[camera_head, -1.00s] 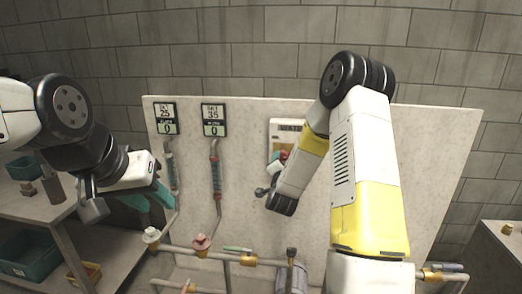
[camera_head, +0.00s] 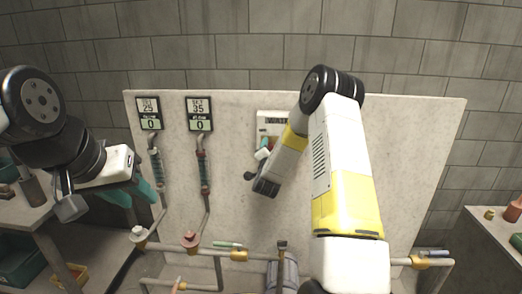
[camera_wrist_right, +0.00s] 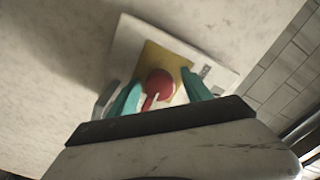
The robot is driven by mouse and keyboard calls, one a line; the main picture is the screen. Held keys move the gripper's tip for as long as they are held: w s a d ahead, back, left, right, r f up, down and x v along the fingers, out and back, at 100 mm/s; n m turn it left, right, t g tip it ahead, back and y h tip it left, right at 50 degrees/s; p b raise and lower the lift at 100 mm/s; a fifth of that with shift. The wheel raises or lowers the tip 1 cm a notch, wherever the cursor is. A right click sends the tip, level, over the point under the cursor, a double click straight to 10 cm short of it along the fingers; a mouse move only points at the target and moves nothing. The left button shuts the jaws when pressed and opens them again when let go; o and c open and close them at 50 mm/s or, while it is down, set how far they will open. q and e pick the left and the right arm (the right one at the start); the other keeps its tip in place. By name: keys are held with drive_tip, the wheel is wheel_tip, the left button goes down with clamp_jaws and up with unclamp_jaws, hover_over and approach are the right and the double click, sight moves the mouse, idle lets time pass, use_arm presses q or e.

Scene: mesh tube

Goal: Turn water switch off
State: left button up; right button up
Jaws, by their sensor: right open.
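The water switch is a red round knob (camera_wrist_right: 160,84) on a yellow panel with a white backing plate (camera_wrist_right: 125,48), fixed to the upright board. In the head view its labelled plate (camera_head: 268,120) is partly hidden by my right arm. My right gripper (camera_wrist_right: 163,92) is open, with one teal finger on either side of the knob; I cannot tell whether they touch it. It also shows small in front of the plate in the head view (camera_head: 262,147). My left gripper (camera_head: 136,196) hangs at the left, away from the switch; its finger opening is unclear.
The pale board (camera_head: 240,210) carries two meters, both reading 0, above vertical tubes (camera_head: 204,170). Pipes with valves (camera_head: 190,240) run along its lower front. Side tables stand left (camera_head: 20,212) and right (camera_head: 490,235). A brick wall stands behind.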

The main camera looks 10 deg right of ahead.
clamp_jaws()
drive_tip(key=shift+n, duration=0.3)
drive_tip(key=n, duration=0.3)
drive_tip(key=shift+a+n, duration=0.1)
drive_tip(key=shift+n, duration=0.2)
drive_tip(key=n, duration=0.4)
drive_tip(key=shift+n, duration=0.3)
drive_tip(key=n, duration=0.4)
drive_tip(key=shift+n, duration=2.5)
